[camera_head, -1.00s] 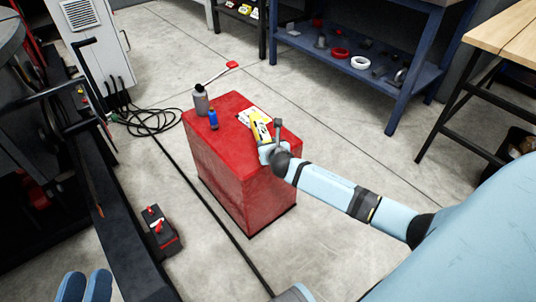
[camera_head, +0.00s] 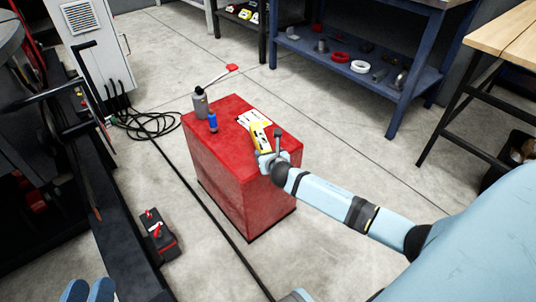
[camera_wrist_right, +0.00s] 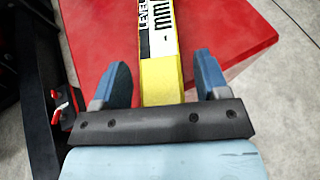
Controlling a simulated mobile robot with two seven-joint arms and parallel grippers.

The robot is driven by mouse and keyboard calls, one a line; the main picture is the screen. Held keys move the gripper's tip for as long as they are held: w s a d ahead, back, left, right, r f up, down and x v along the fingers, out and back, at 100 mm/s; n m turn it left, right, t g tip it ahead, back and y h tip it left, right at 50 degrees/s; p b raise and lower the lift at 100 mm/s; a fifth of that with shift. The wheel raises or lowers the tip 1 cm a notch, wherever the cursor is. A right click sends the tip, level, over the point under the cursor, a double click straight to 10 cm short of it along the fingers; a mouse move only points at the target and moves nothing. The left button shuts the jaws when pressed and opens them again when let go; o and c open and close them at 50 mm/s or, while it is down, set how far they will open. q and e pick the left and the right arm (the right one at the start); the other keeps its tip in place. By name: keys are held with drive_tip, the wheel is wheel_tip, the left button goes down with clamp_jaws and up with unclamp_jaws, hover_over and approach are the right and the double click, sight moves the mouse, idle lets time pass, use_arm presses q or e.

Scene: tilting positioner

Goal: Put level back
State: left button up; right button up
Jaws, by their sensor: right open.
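The level (camera_head: 259,139), a yellow bar with a black and white label, is at the right end of the red cabinet top (camera_head: 231,104). In the right wrist view the level (camera_wrist_right: 160,50) runs away from me between the two blue fingers. My right gripper (camera_wrist_right: 165,80) is open, with a finger on each side of the level and visible gaps to both. In the head view it is at the level's near end (camera_head: 266,157). My left gripper (camera_head: 88,291) shows only as blue fingertips at the bottom left; its opening is unclear.
A grey bottle (camera_head: 200,104), a small blue bottle (camera_head: 212,122) and a white sheet (camera_head: 254,117) are on the cabinet. A red-tipped tool (camera_head: 219,76) is behind. A black and red box (camera_head: 160,236) and cables (camera_head: 148,123) lie on the floor. A blue shelf (camera_head: 398,88) stands behind.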

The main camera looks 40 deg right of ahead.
use_arm(q)
wheel_tip(320, 180, up, 7)
drive_tip(key=t+p, duration=0.2)
drive_tip(key=p, duration=0.2)
drive_tip(key=shift+s+a+n+t+p, duration=0.2)
drive_tip(key=shift+a+n+t+p, duration=0.1)
drive_tip(key=shift+a+t+p, duration=0.1)
use_arm(e)
drive_tip(key=v, duration=1.2)
